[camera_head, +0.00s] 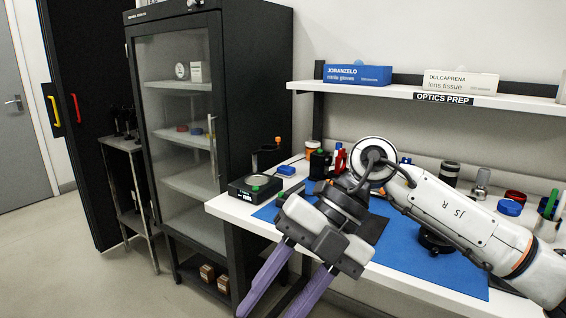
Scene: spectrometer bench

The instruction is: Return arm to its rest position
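My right arm (450,212) comes in from the right, across the white bench (455,293) and its blue mat (400,258). It bends at a round joint, and my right gripper (269,305) hangs in front of the bench's front edge, pointing down and to the left. Its two purple fingers are spread apart, with nothing seen between them. Their tips run out at the bottom of the picture. My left gripper is not in view. The arm hides part of the mat and of the things behind it.
A small black instrument (254,188) stands at the bench's left end. Bottles and jars, among them a blue-lidded jar (509,208), line the back. A shelf (400,92) with two boxes hangs above. A dark glass-door cabinet (262,80) stands left; the floor (70,260) beyond is clear.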

